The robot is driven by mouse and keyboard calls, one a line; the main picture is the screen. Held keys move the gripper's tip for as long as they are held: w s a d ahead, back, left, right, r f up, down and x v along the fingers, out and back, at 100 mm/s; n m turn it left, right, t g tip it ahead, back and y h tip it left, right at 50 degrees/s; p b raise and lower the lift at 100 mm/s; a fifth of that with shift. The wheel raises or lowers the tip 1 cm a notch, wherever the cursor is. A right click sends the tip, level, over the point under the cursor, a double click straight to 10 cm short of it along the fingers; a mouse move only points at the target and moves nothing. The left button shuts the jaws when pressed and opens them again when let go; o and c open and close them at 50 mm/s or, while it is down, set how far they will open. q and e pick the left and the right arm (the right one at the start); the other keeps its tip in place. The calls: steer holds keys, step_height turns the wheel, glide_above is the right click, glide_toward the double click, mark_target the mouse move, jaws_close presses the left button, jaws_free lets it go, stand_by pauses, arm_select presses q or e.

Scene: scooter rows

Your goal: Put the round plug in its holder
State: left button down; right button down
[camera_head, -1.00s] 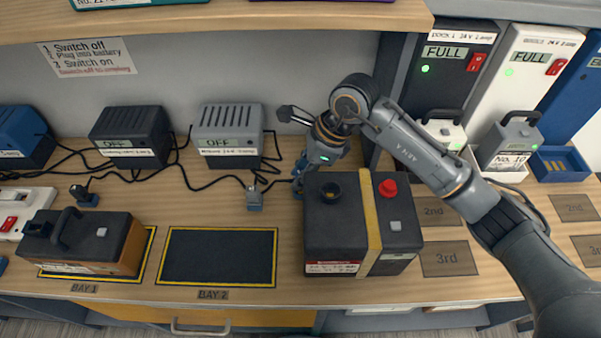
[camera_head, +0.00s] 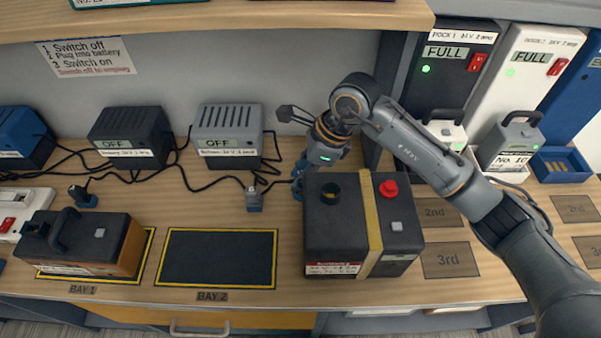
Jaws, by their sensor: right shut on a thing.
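My right gripper (camera_head: 299,184) points down at the back left corner of a large dark battery with a yellow strap (camera_head: 329,241). The battery partly hides its fingers. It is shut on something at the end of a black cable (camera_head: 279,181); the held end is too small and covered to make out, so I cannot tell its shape. A small grey holder (camera_head: 254,201) stands on the bench to the left of the gripper, apart from it. A dark holder (camera_head: 83,198) stands farther left. My left gripper is not in view.
Chargers reading OFF (camera_head: 228,137) stand along the wall, with loose black cables before them. The Bay 2 mat (camera_head: 218,258) is bare; a black and orange battery (camera_head: 84,243) is on Bay 1. A shelf (camera_head: 210,20) overhangs the back.

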steer(key=shift+b, duration=0.3)
stand_by(0.4)
steer(key=shift+f+b, duration=0.85)
steer(key=shift+f, duration=0.05)
steer(key=c, duration=1.1)
jaws_free()
steer(key=shift+o, duration=0.2)
steer(key=v, duration=0.7)
steer(key=shift+r, duration=0.25)
steer(key=shift+d, duration=0.1)
